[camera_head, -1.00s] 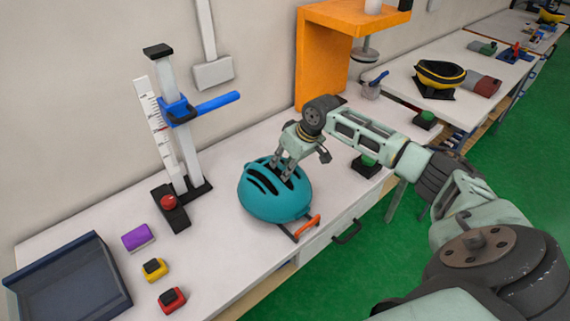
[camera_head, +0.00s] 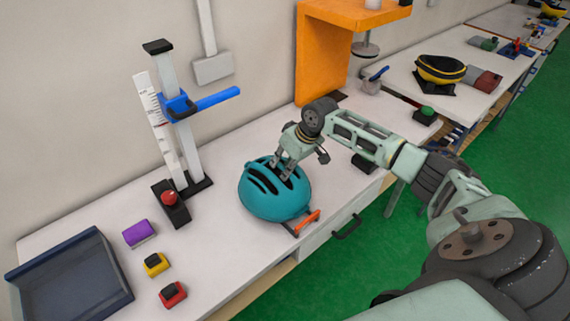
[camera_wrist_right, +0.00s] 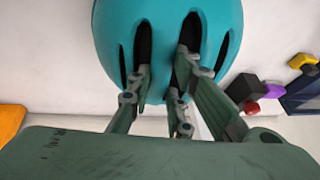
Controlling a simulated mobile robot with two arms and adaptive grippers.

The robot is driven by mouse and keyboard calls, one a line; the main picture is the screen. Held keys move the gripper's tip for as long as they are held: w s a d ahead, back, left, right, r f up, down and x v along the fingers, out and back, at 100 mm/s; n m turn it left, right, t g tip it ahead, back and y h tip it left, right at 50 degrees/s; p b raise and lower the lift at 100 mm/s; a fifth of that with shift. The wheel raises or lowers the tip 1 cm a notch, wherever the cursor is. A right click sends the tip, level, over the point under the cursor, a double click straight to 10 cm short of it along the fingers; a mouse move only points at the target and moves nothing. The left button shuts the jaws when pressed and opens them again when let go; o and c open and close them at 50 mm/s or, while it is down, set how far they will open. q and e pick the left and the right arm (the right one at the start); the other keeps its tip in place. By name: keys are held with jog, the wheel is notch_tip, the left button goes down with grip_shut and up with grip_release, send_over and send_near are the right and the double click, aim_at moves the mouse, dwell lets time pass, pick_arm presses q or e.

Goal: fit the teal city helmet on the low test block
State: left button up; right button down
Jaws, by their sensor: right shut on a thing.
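The teal helmet (camera_head: 272,202) with dark vent slots sits near the front edge of the white bench. My right gripper (camera_head: 280,174) reaches down onto its top and is shut on it. In the right wrist view the fingers (camera_wrist_right: 165,100) go into the vents of the helmet (camera_wrist_right: 165,30), with a shell rib between them. An orange piece on a dark bar (camera_head: 305,222) pokes out from the helmet's front side. What lies under the helmet is hidden, and I cannot tell which thing is the low test block. My left gripper is out of view.
A measuring stand (camera_head: 173,125) with a blue arm stands behind left. A dark tray (camera_head: 70,285) and small purple (camera_head: 139,233), yellow (camera_head: 156,264) and red (camera_head: 172,295) blocks lie left. An orange frame (camera_head: 322,55) rises behind my arm. Bench between stand and helmet is clear.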

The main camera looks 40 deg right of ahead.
jog(key=shift+a+r+p, duration=0.1)
jog(key=shift+r+p, duration=0.05)
jog(key=shift+p, duration=0.15)
jog(key=shift+f, duration=0.55)
dwell(0.4)
jog(key=c, duration=1.5)
grip_release()
jog(key=shift+c, duration=0.2)
jog(key=c, duration=0.4)
jog(key=shift+o, duration=0.2)
jog(key=shift+r+p, duration=1.05)
jog(key=shift+r, duration=0.05)
